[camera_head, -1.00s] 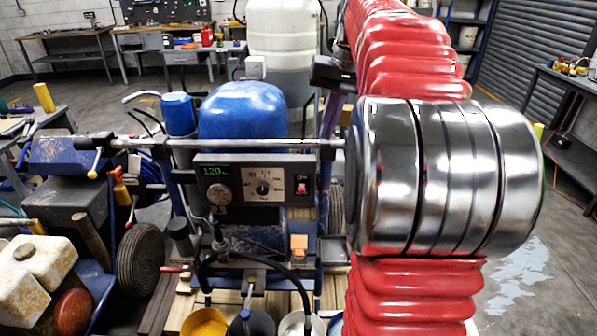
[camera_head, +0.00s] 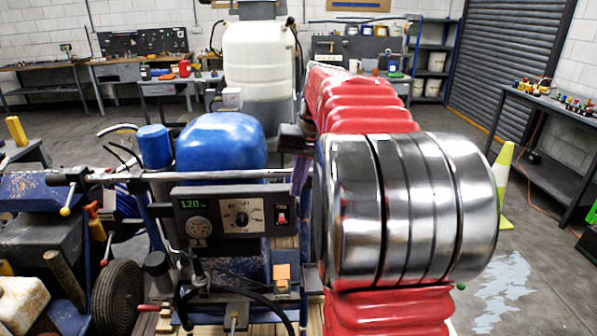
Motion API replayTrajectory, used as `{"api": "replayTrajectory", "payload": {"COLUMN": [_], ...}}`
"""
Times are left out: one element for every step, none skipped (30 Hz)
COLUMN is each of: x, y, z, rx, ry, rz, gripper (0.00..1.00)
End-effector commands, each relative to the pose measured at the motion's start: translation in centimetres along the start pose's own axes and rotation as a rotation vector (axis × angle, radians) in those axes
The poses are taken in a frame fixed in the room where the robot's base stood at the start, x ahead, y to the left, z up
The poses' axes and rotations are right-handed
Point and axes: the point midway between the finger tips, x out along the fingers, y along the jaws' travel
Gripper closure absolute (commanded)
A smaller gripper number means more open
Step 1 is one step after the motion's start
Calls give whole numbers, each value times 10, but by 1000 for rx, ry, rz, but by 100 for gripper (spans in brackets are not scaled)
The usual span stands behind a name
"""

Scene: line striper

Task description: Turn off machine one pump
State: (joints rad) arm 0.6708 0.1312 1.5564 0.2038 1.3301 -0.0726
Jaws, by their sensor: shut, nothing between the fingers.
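A blue line striper (camera_head: 222,150) stands in front of me. Its dark control panel (camera_head: 233,228) carries a green display (camera_head: 192,204) that seems to read 120, a round dial knob (camera_head: 242,218) and a small red rocker switch (camera_head: 281,216) at the right end. The rocker's exact position is too small to read. No machine number is legible. My red and silver arm fills the right of the panel and reaches forward. A dark block beside its far end may be part of my wrist. My gripper's fingers do not show and seem hidden behind the arm.
A second machine (camera_head: 40,195) with a black wheel (camera_head: 118,298) stands at the left. A handlebar (camera_head: 190,175) crosses above the panel. A white tank (camera_head: 258,60) stands behind the striper. A workbench (camera_head: 550,115) and a yellow-green cone (camera_head: 503,180) are at the right. Floor is open behind.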

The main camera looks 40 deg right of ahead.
Motion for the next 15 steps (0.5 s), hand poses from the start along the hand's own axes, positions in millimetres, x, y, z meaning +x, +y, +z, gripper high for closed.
{"api": "replayTrajectory", "payload": {"x": [9, 13, 19, 22, 25, 30, 33, 36, 39, 41, 43, 45, 46, 47, 47], "y": [0, 0, 0, -3, -5, -8, -9, -10, -12, -13, -14, -15, -16, -16, -17], "z": [1, 1, 1, 4, 6, 8, 10, 12, 14, 14, 15, 17, 17, 18, 18], "rx": [0, 0, 0, -1, -2, -2, -1, -1, 0, -1, -1, -1, -1, -1, -1], "ry": [-3, -3, -3, -2, -2, -3, -1, -2, -2, -1, 0, -1, -1, -1, 0], "rz": [0, 0, 0, 0, 0, 0, 0, 0, 0, 0, 0, 0, 0, 0, 0], "gripper": [100, 100, 100, 100, 100, 100, 100, 100, 100, 100, 100, 100, 100, 100, 100]}}
